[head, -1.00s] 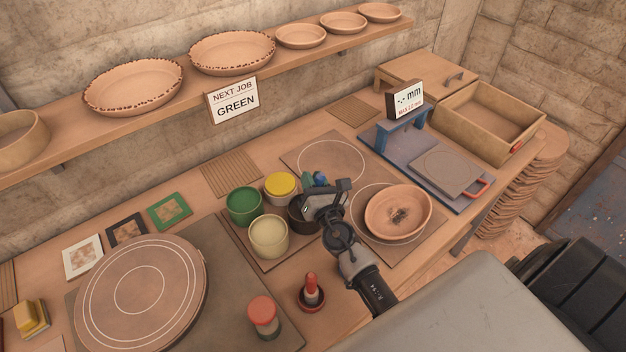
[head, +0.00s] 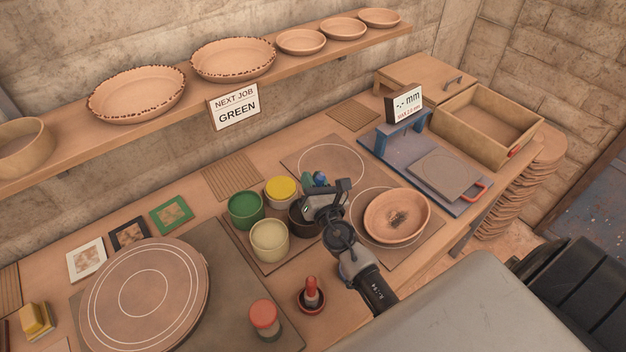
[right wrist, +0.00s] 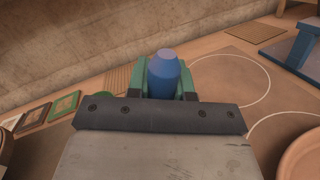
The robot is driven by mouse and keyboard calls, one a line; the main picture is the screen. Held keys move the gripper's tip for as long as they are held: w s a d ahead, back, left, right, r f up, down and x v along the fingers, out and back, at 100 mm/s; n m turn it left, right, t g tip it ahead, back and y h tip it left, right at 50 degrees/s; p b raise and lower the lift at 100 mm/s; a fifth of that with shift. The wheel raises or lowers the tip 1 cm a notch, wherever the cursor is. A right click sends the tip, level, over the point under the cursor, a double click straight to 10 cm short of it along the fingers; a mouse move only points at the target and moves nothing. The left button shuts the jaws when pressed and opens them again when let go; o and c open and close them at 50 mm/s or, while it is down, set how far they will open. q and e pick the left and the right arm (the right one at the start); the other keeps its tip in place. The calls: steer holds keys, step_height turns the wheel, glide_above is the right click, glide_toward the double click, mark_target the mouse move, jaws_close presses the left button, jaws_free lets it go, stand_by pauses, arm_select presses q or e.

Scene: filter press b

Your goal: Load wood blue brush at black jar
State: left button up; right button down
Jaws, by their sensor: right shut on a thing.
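The black jar (head: 300,222) stands at the front right of a group of jars in the head view, partly hidden by my right gripper (head: 319,182). The blue brush (right wrist: 164,72) shows in the right wrist view upright between the green fingers of my right gripper, which is shut on it. My left gripper is not in view.
A green jar (head: 245,210), a yellow-topped jar (head: 281,192) and a cream jar (head: 269,241) stand close beside the black jar. A clay bowl (head: 397,217) is just right of my arm. A red-handled tool (head: 311,290) stands in front.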

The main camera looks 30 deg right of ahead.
step_height(320, 180, up, 5)
steer(key=p, duration=0.4)
steer(key=shift+r, duration=0.15)
stand_by(0.6)
